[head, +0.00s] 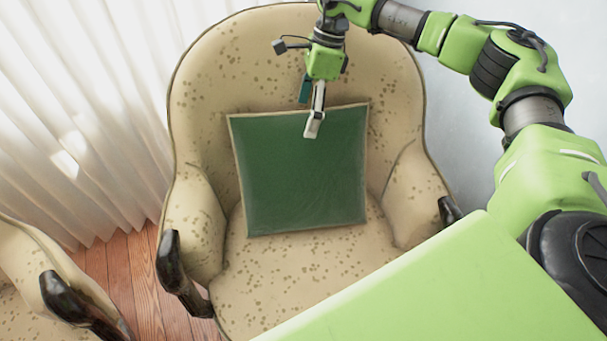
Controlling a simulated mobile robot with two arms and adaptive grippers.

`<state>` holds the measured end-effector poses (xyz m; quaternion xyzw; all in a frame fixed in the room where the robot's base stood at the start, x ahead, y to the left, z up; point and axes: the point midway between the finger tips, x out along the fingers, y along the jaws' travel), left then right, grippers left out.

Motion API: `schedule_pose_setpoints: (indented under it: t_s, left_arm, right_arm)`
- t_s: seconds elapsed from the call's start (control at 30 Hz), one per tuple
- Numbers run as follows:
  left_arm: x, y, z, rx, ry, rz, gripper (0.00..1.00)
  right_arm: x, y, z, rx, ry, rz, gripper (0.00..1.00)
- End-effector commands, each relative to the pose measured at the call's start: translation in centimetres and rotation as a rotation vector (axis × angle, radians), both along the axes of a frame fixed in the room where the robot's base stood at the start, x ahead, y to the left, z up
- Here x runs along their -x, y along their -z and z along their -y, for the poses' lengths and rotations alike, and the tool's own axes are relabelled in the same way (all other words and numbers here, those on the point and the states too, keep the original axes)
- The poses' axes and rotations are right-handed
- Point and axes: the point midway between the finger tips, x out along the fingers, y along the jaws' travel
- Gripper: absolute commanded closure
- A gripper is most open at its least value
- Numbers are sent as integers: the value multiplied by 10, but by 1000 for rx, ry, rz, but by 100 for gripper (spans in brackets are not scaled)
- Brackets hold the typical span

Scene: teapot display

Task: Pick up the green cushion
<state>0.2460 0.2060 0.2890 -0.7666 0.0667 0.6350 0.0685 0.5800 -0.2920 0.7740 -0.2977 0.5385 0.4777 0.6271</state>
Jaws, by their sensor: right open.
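The green cushion (300,180) is square with a pale edge. It leans on the backrest of a beige speckled armchair (290,275), its lower edge on the seat. My right gripper (313,125) is open and hangs over the cushion's upper edge, right of its middle. One pale finger shows in front of the cushion's green face. The other finger is mostly hidden, so I cannot tell if it is behind the cushion or whether either finger touches it. My left gripper is not in view.
The chair's arms with dark wooden ends (170,262) flank the cushion. A second armchair (45,285) stands at lower left. A white curtain (75,120) hangs on the left, above a wooden floor (135,285). A pale wall (455,130) is at right.

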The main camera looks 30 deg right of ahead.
Motion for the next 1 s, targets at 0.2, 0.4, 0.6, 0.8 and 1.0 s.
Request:
schedule_pose_setpoints:
  t_s: [0.2, 0.4, 0.6, 0.8, 1.0]
  left_arm:
    - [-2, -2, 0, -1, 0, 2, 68]
    - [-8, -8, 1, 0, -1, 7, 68]
    - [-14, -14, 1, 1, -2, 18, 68]
    - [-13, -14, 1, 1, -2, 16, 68]
    - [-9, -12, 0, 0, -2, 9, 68]
  right_arm:
    - [1, 18, -5, 1, -1, -2, 7]
    - [2, 45, -13, 0, -1, -1, 7]
    - [2, 52, -15, 0, 0, 0, 7]
    - [2, 52, -15, 0, 0, 0, 25]
    - [2, 52, -15, 0, 0, 0, 77]
